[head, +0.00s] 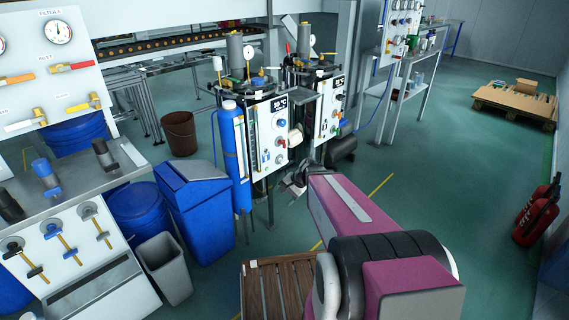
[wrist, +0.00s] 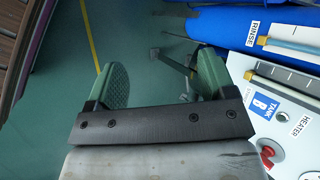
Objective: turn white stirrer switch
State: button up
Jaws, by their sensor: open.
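The control panel (head: 261,145) of the left tank unit is white, with a temperature display, a blue knob and a red knob (head: 281,142). In the wrist view this panel (wrist: 276,95) is at the right, with labels reading TANK B and HEATER and a red knob (wrist: 267,153).
A blue cylinder (head: 231,155) stands left of the panel; its RINSE label shows in the wrist view. A second tank panel (head: 327,108) is to the right.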

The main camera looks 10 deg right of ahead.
jog(key=w+d+f+m+t+y, duration=0.2)
jog(key=w+m+t+y, duration=0.25)
jog(key=w+m, duration=0.55)
jog(key=m+t, duration=0.8)
jog(key=m, duration=0.3)
send_near(285, 162)
jog(key=shift+h, duration=0.45)
jog(key=x, duration=1)
jog(key=shift+w+a+r, duration=0.15)
jog(key=shift+w+a, duration=0.1)
jog(key=shift+c, duration=0.3)
jog(key=c, duration=0.9)
